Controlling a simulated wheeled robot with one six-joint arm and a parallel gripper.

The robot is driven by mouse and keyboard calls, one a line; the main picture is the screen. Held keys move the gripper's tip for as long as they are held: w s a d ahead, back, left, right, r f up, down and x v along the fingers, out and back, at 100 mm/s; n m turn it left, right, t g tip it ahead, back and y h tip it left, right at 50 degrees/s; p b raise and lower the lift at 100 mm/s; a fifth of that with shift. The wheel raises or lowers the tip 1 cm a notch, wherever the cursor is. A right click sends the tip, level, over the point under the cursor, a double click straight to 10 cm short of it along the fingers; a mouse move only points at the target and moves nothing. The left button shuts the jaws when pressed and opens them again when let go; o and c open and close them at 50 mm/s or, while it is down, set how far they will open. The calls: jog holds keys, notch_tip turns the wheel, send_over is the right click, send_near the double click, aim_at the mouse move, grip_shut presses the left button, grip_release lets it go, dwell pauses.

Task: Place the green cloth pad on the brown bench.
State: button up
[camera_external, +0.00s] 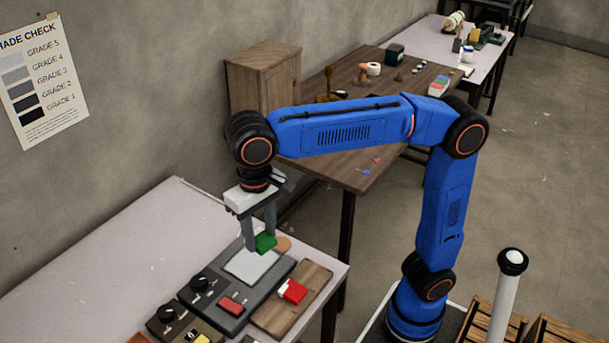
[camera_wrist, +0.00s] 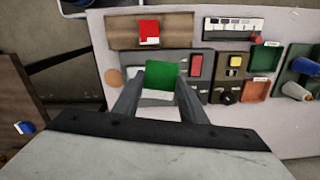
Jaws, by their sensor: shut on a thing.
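The green cloth pad (camera_external: 266,243) is between the fingers of my gripper (camera_external: 259,241), which is shut on it. It also shows in the wrist view (camera_wrist: 162,73) between the two grey fingertips (camera_wrist: 160,84). The pad is over or just behind the pale plate (camera_external: 250,265) of a dark grey device; I cannot tell whether it touches. The brown bench (camera_external: 352,176) stands behind, beyond the pale table, partly hidden by my blue arm. A brown bench edge also shows at the left of the wrist view (camera_wrist: 15,110).
The pale table (camera_external: 110,250) holds a wooden board (camera_external: 312,302) with a red and white block, and devices with knobs. Several small items and a wooden cabinet (camera_external: 264,75) occupy the brown bench's far part. Its near part is mostly clear, with small red and blue pieces.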

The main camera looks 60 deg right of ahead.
jog(key=w+d+f+m, duration=0.1)
jog(key=w+d+m, duration=0.3)
jog(key=w+d, duration=0.85)
jog(key=m, duration=1.2)
send_over(339, 161)
notch_tip(339, 161, down, 5)
notch_tip(339, 161, down, 9)
jog(key=shift+f, duration=0.2)
jog(key=shift+f, duration=0.1)
jog(key=o, duration=1)
